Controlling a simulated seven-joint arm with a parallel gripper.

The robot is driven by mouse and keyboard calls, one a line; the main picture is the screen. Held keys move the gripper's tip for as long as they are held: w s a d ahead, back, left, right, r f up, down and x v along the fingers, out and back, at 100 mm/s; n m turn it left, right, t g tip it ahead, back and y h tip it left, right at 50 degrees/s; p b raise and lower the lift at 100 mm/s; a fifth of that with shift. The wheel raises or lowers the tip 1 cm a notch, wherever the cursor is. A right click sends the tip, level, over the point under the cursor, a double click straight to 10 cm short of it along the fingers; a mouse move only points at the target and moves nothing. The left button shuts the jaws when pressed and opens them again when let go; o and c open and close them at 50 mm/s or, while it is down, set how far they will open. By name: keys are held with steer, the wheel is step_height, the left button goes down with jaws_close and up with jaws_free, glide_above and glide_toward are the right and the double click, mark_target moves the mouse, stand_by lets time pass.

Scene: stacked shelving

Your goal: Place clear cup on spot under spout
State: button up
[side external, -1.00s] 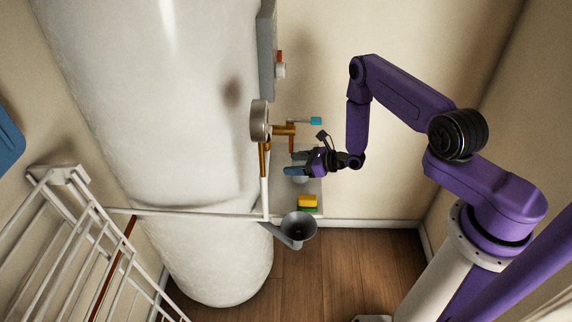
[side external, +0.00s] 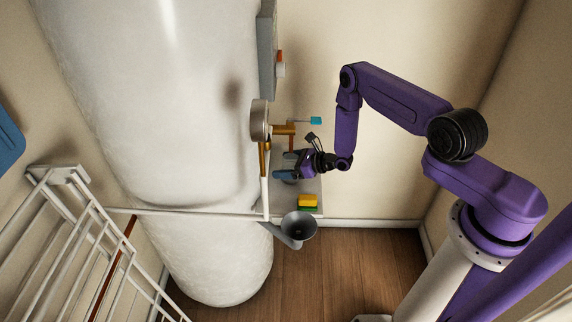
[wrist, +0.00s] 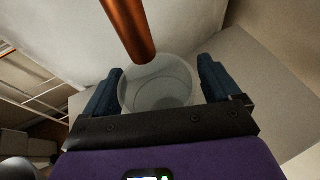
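The clear cup (wrist: 160,92) sits between the two blue fingers of my gripper (wrist: 158,84) in the wrist view, its sides against them. It looks upright and empty. In the side external view my gripper (side external: 287,165) is at the grey shelf beside the tank, and the cup is mostly hidden by the fingers. The copper spout (wrist: 131,27) comes down from the top of the wrist view, its lower end overlapping the cup's far rim. It also shows in the side external view (side external: 291,143), just above my gripper. The spot itself cannot be made out.
The grey shelf (side external: 311,186) holds a yellow and green sponge (side external: 308,201) near its front edge. A grey funnel (side external: 299,226) is below it. A large white tank (side external: 160,110) stands left. A brass valve with a teal handle (side external: 316,120) is above my gripper.

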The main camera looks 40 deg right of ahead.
steer(key=shift+r, duration=0.2)
steer(key=v, duration=1.2)
steer(key=shift+f, duration=0.1)
